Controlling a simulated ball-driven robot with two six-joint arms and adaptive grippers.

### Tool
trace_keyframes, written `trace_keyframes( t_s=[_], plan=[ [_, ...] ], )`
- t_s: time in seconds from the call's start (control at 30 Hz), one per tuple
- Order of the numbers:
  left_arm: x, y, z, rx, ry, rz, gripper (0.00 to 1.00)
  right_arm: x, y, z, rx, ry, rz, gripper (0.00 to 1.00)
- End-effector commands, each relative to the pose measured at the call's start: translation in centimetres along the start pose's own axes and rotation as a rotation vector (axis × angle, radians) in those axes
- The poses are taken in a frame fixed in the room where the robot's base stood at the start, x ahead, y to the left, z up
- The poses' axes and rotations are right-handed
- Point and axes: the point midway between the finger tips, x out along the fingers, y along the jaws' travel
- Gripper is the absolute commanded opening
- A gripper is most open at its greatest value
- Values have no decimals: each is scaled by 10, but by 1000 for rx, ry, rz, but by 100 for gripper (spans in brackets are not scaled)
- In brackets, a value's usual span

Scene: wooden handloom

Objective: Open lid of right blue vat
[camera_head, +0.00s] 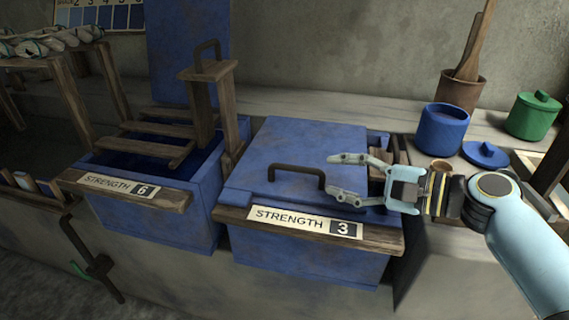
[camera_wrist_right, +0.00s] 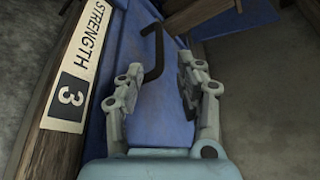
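The right blue vat (camera_head: 300,260) has its blue lid (camera_head: 310,145) down flat, with a dark bent handle (camera_head: 297,168) on top. A label reading STRENGTH 3 (camera_head: 305,222) is on its front board. My right gripper (camera_head: 338,175) is open just right of the handle, with its fingers pointing left at it. In the right wrist view the handle (camera_wrist_right: 153,55) stands ahead between the spread fingertips (camera_wrist_right: 160,78), and nothing is held. I cannot tell the exact gap to the handle. My left gripper is not in view.
The left blue vat (camera_head: 190,215), marked STRENGTH 6, stands open with a wooden rack over it and its lid (camera_head: 187,50) upright behind. A blue pot (camera_head: 442,130), a loose small blue lid (camera_head: 485,154) and a green pot (camera_head: 533,117) stand on the ledge at right.

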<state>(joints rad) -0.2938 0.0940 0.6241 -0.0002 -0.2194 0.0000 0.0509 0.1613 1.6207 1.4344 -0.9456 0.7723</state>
Motion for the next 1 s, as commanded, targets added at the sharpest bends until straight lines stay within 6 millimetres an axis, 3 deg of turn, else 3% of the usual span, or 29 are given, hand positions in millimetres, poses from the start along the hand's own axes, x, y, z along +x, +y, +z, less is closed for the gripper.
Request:
trace_keyframes(
  t_s=[0.2, 0.5, 0.87, 1.0],
  plan=[
    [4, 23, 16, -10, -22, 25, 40, 44, 0, 1, 2, -3, -1, 36],
    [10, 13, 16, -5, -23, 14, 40, 89, 1, 0, -1, -1, 1, 36],
    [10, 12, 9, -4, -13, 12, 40, 96, 1, 0, -4, 0, 3, 36],
    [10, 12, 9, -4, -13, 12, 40, 96, 1, 0, -4, 0, 3, 21]
  ],
)
